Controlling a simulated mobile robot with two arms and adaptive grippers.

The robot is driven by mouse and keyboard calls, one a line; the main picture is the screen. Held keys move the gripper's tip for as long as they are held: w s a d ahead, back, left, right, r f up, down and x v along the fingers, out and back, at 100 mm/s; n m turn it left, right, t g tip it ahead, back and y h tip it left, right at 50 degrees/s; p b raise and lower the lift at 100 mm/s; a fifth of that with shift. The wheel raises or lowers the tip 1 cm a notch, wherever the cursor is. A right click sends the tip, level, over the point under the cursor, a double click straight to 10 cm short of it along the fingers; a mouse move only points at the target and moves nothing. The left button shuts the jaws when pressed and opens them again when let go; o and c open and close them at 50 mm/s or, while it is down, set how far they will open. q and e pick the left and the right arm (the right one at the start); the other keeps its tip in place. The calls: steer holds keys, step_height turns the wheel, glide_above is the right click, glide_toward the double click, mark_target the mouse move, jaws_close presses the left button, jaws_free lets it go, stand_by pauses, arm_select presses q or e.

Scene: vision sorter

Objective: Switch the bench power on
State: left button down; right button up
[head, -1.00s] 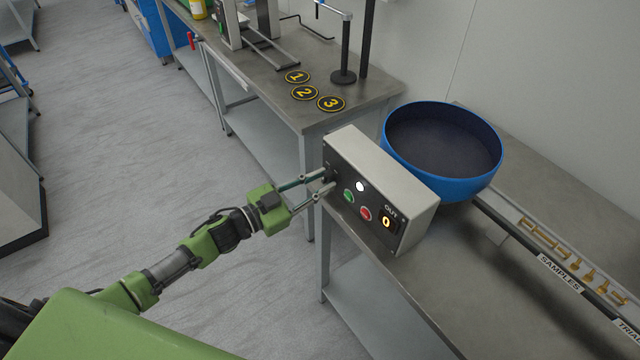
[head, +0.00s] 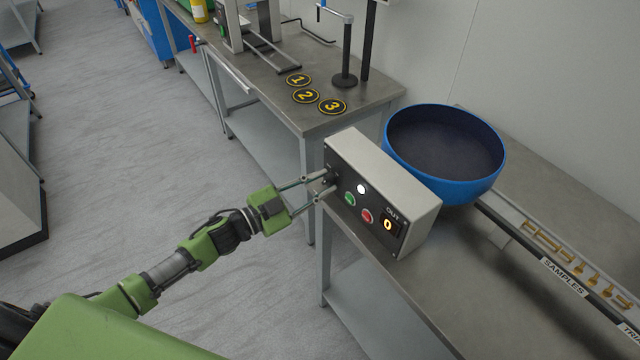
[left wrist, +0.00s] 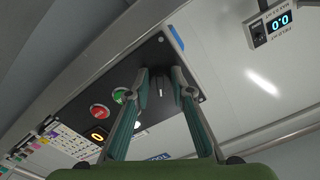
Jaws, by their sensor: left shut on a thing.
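The grey control box (head: 382,190) stands at the near end of the bench. Its dark front panel has a small dark knob at the left end, a lit white lamp (head: 361,189), a green button (head: 349,200), a red button (head: 367,216) and a display reading 0. My left gripper (head: 328,182) is at the panel's left end, its fingers shut on the knob. In the left wrist view the fingertips (left wrist: 161,80) are on either side of the dark knob (left wrist: 159,87), which has a pale mark. The fingers partly hide the knob in the head view. My right gripper is not in view.
A blue bowl (head: 444,193) stands right behind the box. A rail with brass parts (head: 575,262) and a SAMPLES label runs to its right. A second bench (head: 352,119) with numbered discs (head: 305,96) lies beyond. Open floor (head: 130,150) is at left.

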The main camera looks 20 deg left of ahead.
arm_select(q)
steer(key=c, duration=1.8)
jaws_free()
steer(key=shift+s+a+f, duration=0.1)
steer(key=shift+s+a, duration=0.2)
steer(key=shift+s, duration=0.05)
steer(key=v, duration=1.1)
steer(key=shift+a, duration=0.1)
